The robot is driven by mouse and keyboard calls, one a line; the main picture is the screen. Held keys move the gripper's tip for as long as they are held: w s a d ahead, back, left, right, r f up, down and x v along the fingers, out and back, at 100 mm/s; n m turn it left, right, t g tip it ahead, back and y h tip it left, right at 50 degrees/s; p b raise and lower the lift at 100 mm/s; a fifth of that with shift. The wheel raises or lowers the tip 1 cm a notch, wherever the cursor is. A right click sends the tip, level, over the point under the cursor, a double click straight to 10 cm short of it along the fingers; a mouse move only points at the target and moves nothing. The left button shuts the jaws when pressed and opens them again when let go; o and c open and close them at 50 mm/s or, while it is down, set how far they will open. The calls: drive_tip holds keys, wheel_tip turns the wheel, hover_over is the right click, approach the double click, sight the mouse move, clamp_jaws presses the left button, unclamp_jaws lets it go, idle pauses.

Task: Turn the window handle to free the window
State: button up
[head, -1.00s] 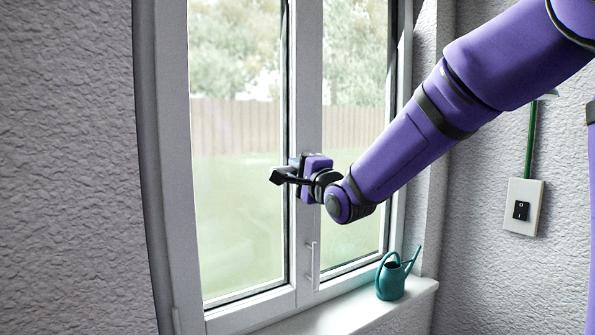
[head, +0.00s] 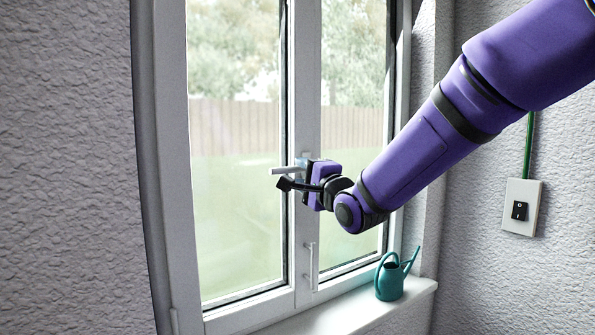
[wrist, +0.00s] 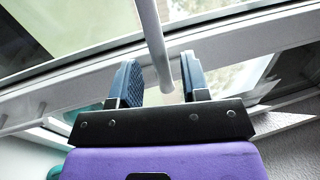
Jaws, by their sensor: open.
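The window handle (head: 288,170) is a grey lever on the middle window frame in the head view. Its lever lies about level and points left. My gripper (head: 285,184) is open and just below the lever in that view, its fingers also pointing left. In the wrist view my open gripper (wrist: 160,84) shows two dark fingers, with the pale lever (wrist: 153,40) crossing the space between them in the picture. I see no finger closed on it, and the depth between them is hard to tell. Both window sashes (head: 306,262) look shut.
A slim vertical pull bar (head: 312,266) is on the right sash, below my gripper. A teal watering can (head: 389,283) stands on the sill (head: 345,315). Free air lies left of my gripper.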

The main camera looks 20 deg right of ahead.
drive_tip(key=v, duration=0.7)
drive_tip(key=shift+s, duration=0.35)
drive_tip(key=shift+d+f, duration=0.1)
drive_tip(key=shift+d, duration=0.05)
drive_tip(key=s+d+f+n+g+h, duration=0.2)
drive_tip(key=s+d+n+g, duration=0.1)
drive_tip(key=s, duration=0.5)
drive_tip(key=s+d+f+n+g+h, duration=0.2)
drive_tip(key=s+n+g, duration=0.4)
drive_tip(key=s, duration=0.3)
drive_tip(key=s+d+f+n+g+h, duration=0.2)
drive_tip(key=s+d+f+n+g, duration=0.1)
drive_tip(key=s, duration=0.5)
drive_tip(key=f+n+g, duration=0.1)
drive_tip(key=n+g, duration=0.1)
drive_tip(key=shift+s+d+n, duration=0.3)
drive_tip(key=shift+s, duration=0.05)
